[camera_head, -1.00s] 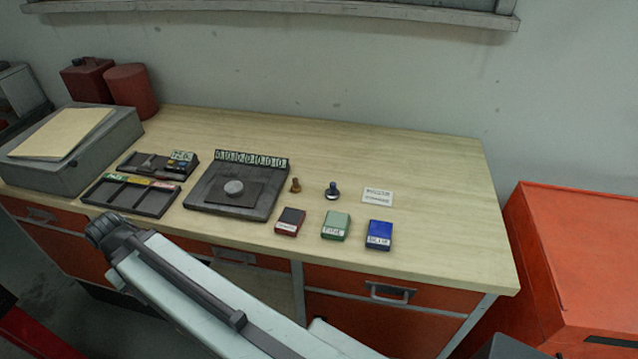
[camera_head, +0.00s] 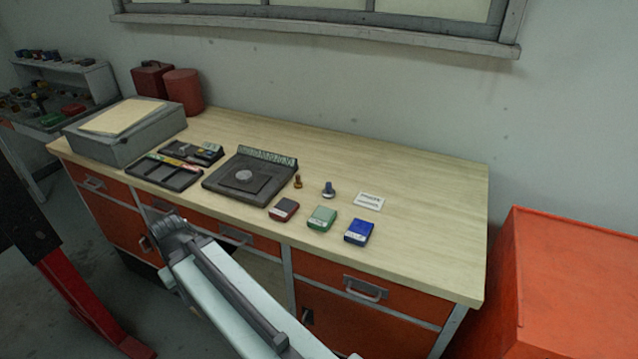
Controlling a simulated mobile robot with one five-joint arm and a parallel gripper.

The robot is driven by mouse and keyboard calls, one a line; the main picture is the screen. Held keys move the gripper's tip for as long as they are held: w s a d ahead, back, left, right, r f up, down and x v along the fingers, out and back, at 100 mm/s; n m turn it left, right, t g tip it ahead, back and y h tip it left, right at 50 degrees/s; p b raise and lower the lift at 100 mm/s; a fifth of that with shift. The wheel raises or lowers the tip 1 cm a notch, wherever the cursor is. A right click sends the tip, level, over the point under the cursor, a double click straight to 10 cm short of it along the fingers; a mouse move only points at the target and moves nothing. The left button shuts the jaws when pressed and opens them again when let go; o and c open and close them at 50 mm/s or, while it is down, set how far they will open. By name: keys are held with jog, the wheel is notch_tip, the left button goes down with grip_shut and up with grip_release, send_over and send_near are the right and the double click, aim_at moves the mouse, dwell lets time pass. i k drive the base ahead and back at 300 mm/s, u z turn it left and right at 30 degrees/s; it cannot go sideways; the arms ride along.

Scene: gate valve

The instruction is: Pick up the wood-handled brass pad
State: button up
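The small brown and brass piece, which looks like the wood-handled brass pad (camera_head: 298,181), stands upright on the workbench (camera_head: 420,200), just right of a dark plate stand. A similar piece with a dark blue handle (camera_head: 329,189) stands to its right. My pale arm reaches up from the bottom of the picture to a dark joint in front of the bench, left of and well apart from both pieces. I see no gripper fingers, and nothing touches the pad.
Red (camera_head: 284,209), green (camera_head: 321,217) and blue (camera_head: 359,231) boxes lie in front of the pieces. A white label card (camera_head: 369,201) lies to the right. The dark plate stand (camera_head: 225,190) and trays (camera_head: 160,173) are left. The bench's right side is clear. An orange cabinet (camera_head: 570,270) stands at right.

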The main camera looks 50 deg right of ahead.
aim_at(298, 185)
jog(key=u, duration=0.15)
jog(key=i, duration=0.95)
jog(key=z, duration=0.1)
